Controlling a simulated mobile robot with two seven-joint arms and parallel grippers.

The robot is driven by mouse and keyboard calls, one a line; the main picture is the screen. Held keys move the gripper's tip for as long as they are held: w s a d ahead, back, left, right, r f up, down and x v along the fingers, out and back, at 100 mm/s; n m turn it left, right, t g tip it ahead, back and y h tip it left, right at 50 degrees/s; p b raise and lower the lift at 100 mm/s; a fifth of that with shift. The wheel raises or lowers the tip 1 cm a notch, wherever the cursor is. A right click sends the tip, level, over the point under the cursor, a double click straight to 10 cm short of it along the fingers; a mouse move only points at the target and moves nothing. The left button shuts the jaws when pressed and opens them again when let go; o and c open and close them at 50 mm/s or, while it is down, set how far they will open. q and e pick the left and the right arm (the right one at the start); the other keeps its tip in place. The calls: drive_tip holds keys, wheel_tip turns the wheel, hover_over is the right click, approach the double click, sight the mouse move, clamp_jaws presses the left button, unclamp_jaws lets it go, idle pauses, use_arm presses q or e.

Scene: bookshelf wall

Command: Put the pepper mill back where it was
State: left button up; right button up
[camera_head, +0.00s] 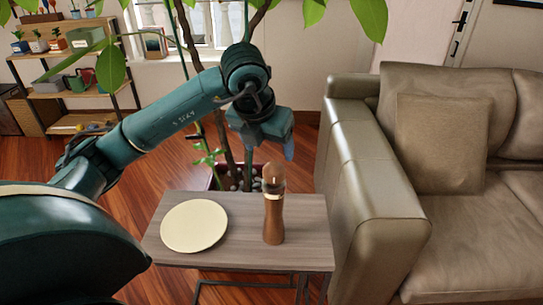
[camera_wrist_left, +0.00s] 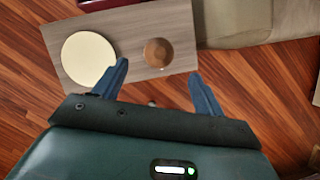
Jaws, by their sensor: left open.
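The pepper mill (camera_head: 273,222), brown wood with a rounded top and a lighter metallic band, stands upright on the right part of a small grey-brown side table (camera_head: 312,235). My left gripper (camera_head: 287,148) hangs above and behind the mill in the head view, apart from it and empty. In the left wrist view my left gripper (camera_wrist_left: 158,72) has its two blue fingers spread wide. The mill's round top (camera_wrist_left: 158,52) appears between and just past the fingertips. My right gripper is in neither view.
A cream round plate (camera_head: 194,226) lies on the table left of the mill. A leather sofa (camera_head: 375,190) stands close on the table's right. A potted plant (camera_head: 225,177) rises behind the table, its stems near my left arm. A shelf (camera_head: 75,90) stands back left.

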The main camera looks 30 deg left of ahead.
use_arm(q)
drive_tip(key=s+d+f+m+g+h, duration=0.2)
drive_tip(key=s+d+f+h, duration=0.15)
drive_tip(key=d+h, duration=0.45)
drive_tip(key=s+d+f+m+g+h, duration=0.25)
drive_tip(key=s+d, duration=0.25)
drive_tip(key=d, duration=0.7)
drive_tip(key=s+d+r+n+t+h, duration=0.2)
drive_tip(key=d+r+n+t+h, duration=0.4)
drive_tip(key=n+h, duration=0.4)
drive_tip(key=w+a+f+n+t+y, duration=0.4)
drive_tip(key=a+n+t+y, duration=0.15)
drive_tip(key=n+t, duration=0.8)
drive_tip(key=s+a+f+n+g+y, duration=0.1)
drive_tip(key=s+f+n+g+y, duration=0.1)
drive_tip(key=f, duration=0.5)
drive_tip(key=s+a+f+n+g+y, duration=0.1)
drive_tip(key=s+f+n+g+y, duration=0.2)
drive_tip(key=f+n, duration=0.3)
drive_tip(key=s+a+f+n+g+y, duration=0.1)
drive_tip(key=s+f+n+g+y, duration=0.1)
drive_tip(key=f, duration=0.5)
drive_tip(key=s+n+y, duration=0.1)
drive_tip(key=n+y, duration=0.1)
drive_tip(key=n, duration=0.1)
drive_tip(key=shift+s+f+g+y, duration=0.3)
drive_tip(key=shift+g, duration=0.1)
